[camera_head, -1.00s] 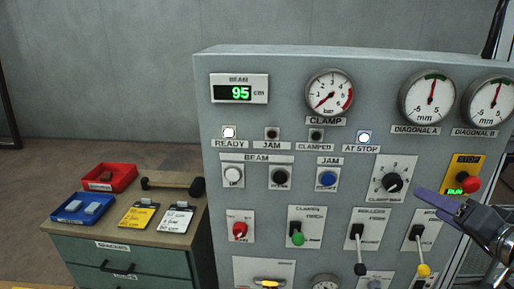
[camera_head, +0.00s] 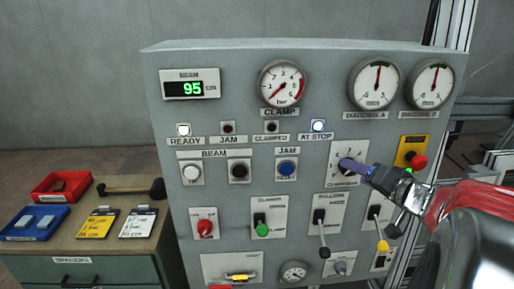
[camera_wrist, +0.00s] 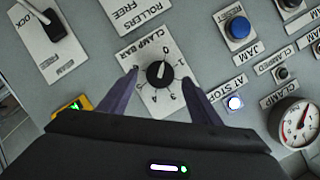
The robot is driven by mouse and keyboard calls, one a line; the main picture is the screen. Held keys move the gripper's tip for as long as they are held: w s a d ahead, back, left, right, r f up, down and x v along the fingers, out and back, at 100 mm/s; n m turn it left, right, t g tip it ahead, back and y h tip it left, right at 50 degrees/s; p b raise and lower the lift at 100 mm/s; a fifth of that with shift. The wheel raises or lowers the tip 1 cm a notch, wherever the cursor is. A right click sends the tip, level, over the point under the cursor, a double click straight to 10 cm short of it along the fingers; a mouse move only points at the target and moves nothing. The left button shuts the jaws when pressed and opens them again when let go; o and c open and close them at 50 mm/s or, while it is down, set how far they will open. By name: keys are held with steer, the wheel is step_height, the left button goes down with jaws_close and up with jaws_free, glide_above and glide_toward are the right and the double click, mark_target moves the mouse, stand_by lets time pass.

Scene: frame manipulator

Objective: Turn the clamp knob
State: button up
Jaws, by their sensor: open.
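The clamp knob (camera_wrist: 159,73) is a black round dial with a white pointer line on a white numbered plate (camera_wrist: 150,49) marked CLAMP BAR. In the wrist view its pointer is near the 0 end of the scale. My gripper (camera_wrist: 158,80) is open, with one purple finger on each side of the knob; I cannot tell whether they touch it.
The grey panel (camera_head: 235,130) also carries a red stop button (camera_head: 419,162), a blue JAM button (camera_head: 287,168), and levers with green (camera_head: 262,230), black (camera_head: 324,253) and yellow (camera_head: 383,246) tips. A cabinet (camera_head: 75,248) with trays stands at left.

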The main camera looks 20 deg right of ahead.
steer(key=shift+x, duration=1.25)
steer(key=shift+c, duration=0.2)
steer(key=shift+f, duration=0.1)
steer(key=c, duration=1)
steer(key=shift+m+y, duration=0.3)
steer(key=m+t, duration=0.1)
steer(key=m, duration=0.4)
steer(key=f+m+t+y, duration=0.1)
steer(key=m+t, duration=0.1)
steer(key=m, duration=0.3)
steer(key=m+t, duration=0.2)
steer(key=m, duration=0.3)
steer(key=shift+s+d+f, duration=0.1)
steer(key=shift+d+f, duration=0.05)
steer(key=shift+f, duration=0.15)
steer(key=shift+m, duration=0.3)
